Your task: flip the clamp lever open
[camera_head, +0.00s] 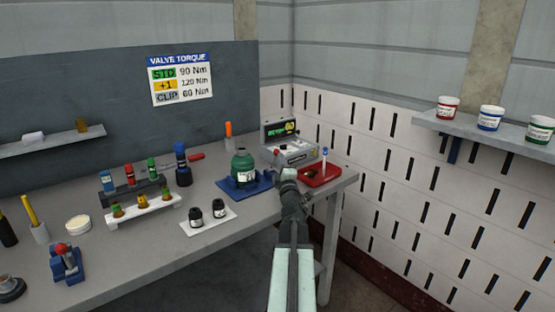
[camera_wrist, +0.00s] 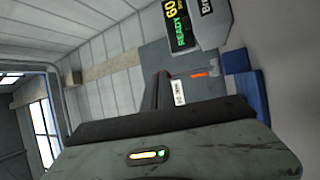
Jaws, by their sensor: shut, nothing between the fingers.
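A blue fixture with a red ball knob (camera_head: 67,262) stands at the front left of the bench. I cannot tell for sure whether it is the clamp. A green rounded body (camera_head: 243,168) sits on a blue base (camera_head: 233,190) near the bench's right part; no clear lever shows there. My gripper (camera_head: 289,175) is shut and empty, above the bench's front right edge, just right of the blue base. The wrist view is tilted and shows no clamp lever that I can make out.
A grey device with a green display (camera_head: 281,130) stands behind my gripper and also shows in the wrist view (camera_wrist: 180,28). A red tray (camera_head: 322,178) lies to the right. Small black bottles (camera_head: 196,217) stand on a white plate. Free bench lies front left.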

